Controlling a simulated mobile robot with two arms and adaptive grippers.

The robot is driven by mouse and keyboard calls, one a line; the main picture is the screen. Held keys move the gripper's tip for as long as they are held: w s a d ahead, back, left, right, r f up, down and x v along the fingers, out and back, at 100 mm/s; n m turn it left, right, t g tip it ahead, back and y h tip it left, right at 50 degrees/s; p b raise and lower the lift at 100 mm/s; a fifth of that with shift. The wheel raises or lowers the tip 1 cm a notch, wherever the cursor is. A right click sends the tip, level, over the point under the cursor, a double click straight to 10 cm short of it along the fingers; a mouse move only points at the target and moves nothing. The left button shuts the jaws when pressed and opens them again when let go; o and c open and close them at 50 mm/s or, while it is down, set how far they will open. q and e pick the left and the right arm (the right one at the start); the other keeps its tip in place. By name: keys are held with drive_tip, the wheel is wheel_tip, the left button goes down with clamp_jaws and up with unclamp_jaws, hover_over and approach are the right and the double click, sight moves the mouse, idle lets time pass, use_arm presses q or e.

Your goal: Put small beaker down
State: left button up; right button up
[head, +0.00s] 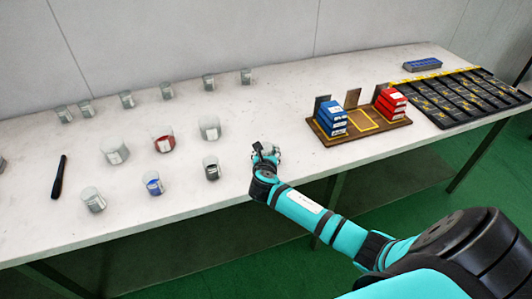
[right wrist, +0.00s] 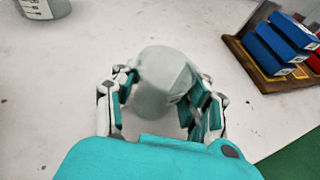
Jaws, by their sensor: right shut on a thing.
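My right gripper (head: 266,154) is over the front part of the white table, left of the brown wooden holder. In the right wrist view, the fingers of my right gripper (right wrist: 163,98) are closed around a small, pale grey-white beaker (right wrist: 162,80), one on each side. In the head view the gripper mostly hides this beaker; I cannot tell whether its base touches the table. My left gripper is not in view.
Several beakers stand on the table (head: 300,100) to the left, including ones with red (head: 163,139), blue (head: 153,183) and dark (head: 211,168) contents. A black pen-like object (head: 59,176) lies left. The wooden holder (head: 361,128) carries blue and red blocks; a black tray (head: 445,100) lies right.

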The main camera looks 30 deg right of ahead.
drive_tip(key=o, duration=1.2)
drive_tip(key=shift+s+r, duration=0.1)
drive_tip(key=shift+r, duration=0.05)
drive_tip(key=v, duration=1.2)
drive_tip(key=shift+a+f, duration=0.1)
drive_tip(key=shift+f, duration=0.1)
